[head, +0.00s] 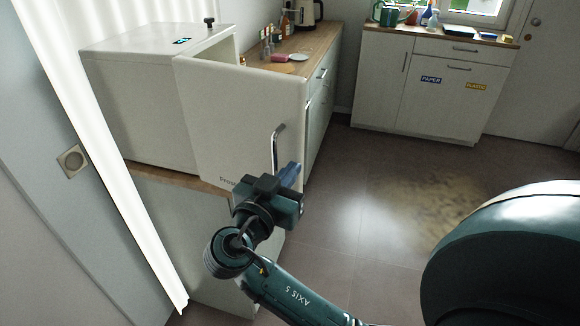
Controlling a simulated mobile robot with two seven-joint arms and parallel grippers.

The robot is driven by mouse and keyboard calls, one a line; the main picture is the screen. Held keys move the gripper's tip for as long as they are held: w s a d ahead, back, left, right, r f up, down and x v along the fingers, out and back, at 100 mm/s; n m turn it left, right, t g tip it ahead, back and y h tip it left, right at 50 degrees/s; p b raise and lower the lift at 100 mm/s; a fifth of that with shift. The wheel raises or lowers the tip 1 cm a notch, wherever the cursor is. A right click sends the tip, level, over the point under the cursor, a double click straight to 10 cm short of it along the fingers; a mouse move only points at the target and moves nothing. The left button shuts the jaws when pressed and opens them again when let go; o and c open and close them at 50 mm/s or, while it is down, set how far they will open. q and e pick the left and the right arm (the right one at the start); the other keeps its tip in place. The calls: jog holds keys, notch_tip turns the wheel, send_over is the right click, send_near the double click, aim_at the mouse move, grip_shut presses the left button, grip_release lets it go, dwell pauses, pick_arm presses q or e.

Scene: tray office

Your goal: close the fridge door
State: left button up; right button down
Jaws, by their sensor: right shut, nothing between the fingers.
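The white fridge (150,100) stands on a wooden counter at the left in the head view. Its door (225,125) stands open, swung out toward the right, with a metal bar handle (277,148) near its free edge. My right gripper (291,174) is shut and empty, at the lower right of the door by the lower end of the handle. Whether it touches the door or the handle I cannot tell. The inside of the fridge is hidden behind the door. My left gripper is not in view.
A wooden counter (318,42) with bottles, a plate and a kettle runs behind the door. A second cabinet (430,85) with bins labelled paper and another word stands at the back. The tiled floor (350,205) to the right is open.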

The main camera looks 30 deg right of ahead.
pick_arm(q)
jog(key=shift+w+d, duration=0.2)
pick_arm(e)
jog(key=shift+d, duration=0.15)
jog(key=shift+d, duration=0.1)
